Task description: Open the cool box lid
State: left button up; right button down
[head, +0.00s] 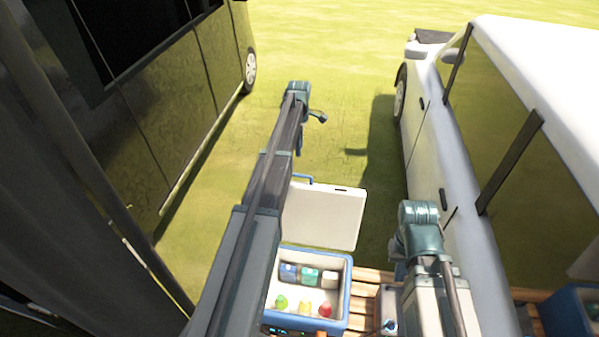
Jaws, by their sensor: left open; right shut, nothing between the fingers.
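The cool box (348,290) is blue with a pale inside and stands on a slatted wooden surface at the bottom centre. Its white lid (328,217) stands open, swung up and back beyond the far rim, so the inside shows. My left arm reaches over the box's left side and past the lid. My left gripper (319,118) is small in view beyond the lid, open and apart from it. My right gripper (393,270) is right of the box, shut and empty. My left arm hides the box's left edge and part of the lid's left side.
Several coloured bottles and cartons (303,274) are inside the box. A dark vehicle (165,120) stands on the left and a white van (440,150) close on the right. Open grass (330,80) lies between and beyond them.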

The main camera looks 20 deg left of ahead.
pick_arm(q)
notch_tip(320, 180, down, 13)
jog(key=b, duration=1.2)
jog(key=shift+f+b, duration=0.1)
jog(key=shift+b, duration=0.3)
grip_shut()
dwell(0.4)
